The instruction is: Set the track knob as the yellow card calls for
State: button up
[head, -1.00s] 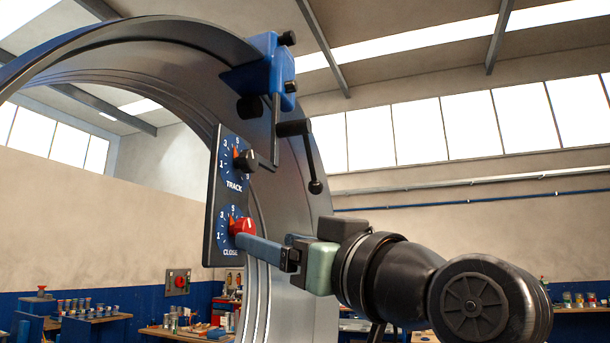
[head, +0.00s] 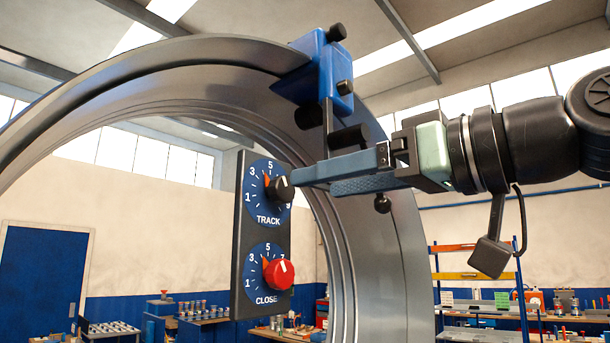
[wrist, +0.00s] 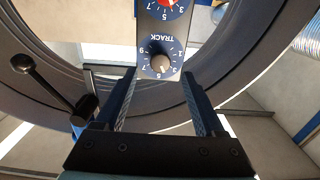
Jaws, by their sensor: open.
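The black track knob (head: 281,188) sits on the upper blue dial of a dark panel (head: 244,225). An orange mark shows on the dial near 5. My gripper (head: 308,178) is open, its fingertips close to the knob from the right. In the wrist view the knob (wrist: 160,64) lies between and just beyond the open fingertips (wrist: 158,76), with space on both sides.
The red close knob (head: 278,273) is just below on the same panel. The big metal ring (head: 395,250) curves behind my fingers. A blue clamp (head: 318,75) sits above, and a black ball-ended lever (wrist: 40,80) shows at left in the wrist view.

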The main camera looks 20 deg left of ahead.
aim_at(287, 191)
jog(key=p+x, duration=0.1)
jog(key=x, duration=0.3)
jog(key=shift+a+r, duration=0.15)
jog(key=shift+a, duration=0.1)
jog(key=shift+w+a+p, duration=0.2)
jog(key=shift+a+p, duration=0.2)
jog(key=shift+a, duration=0.1)
grip_shut()
